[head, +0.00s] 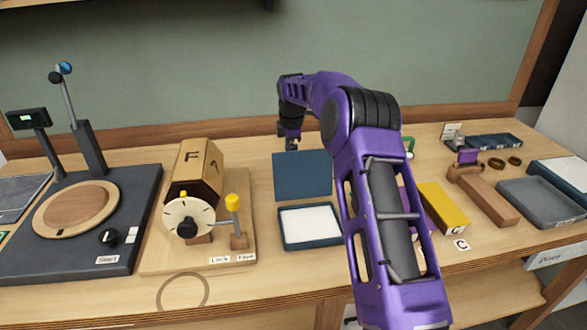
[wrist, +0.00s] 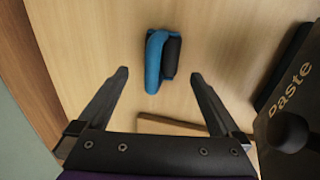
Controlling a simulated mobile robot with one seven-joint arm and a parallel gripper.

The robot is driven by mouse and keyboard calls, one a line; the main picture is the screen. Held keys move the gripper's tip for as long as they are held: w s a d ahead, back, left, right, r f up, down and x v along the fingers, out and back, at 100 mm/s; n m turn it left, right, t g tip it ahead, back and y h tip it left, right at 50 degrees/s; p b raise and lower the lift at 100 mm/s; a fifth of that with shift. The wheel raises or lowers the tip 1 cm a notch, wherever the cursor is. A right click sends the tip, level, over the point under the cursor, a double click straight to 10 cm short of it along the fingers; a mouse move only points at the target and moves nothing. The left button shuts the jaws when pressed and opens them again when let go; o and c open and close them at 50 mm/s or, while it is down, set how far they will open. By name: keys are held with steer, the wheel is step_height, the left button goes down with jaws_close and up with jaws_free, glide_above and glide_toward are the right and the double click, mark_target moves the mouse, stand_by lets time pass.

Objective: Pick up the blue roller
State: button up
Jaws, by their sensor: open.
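The blue roller (wrist: 156,60) lies on the wooden table in the wrist view. It has a rounded blue part along its left side and a black part on its right. My gripper (wrist: 158,76) is open and empty, its two dark fingers on either side of the roller in the picture. I cannot tell how high the fingertips are above the table. In the head view my gripper (head: 291,143) points down near the back wall, behind a raised dark blue panel (head: 303,175). I cannot make out the roller in the head view.
A dark "Paste" panel (wrist: 290,95) stands right of my gripper in the wrist view. A tray with a white inside (head: 310,226) lies before the blue panel. A hexagonal wooden drum (head: 197,172) stands left; a yellow block (head: 443,208) lies right.

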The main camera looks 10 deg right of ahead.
steer(key=f, duration=0.4)
steer(key=shift+w+d, duration=0.1)
steer(key=shift+w, duration=0.25)
steer(key=shift+c, duration=0.3)
steer(key=shift+r, duration=0.1)
steer(key=c, duration=1.4)
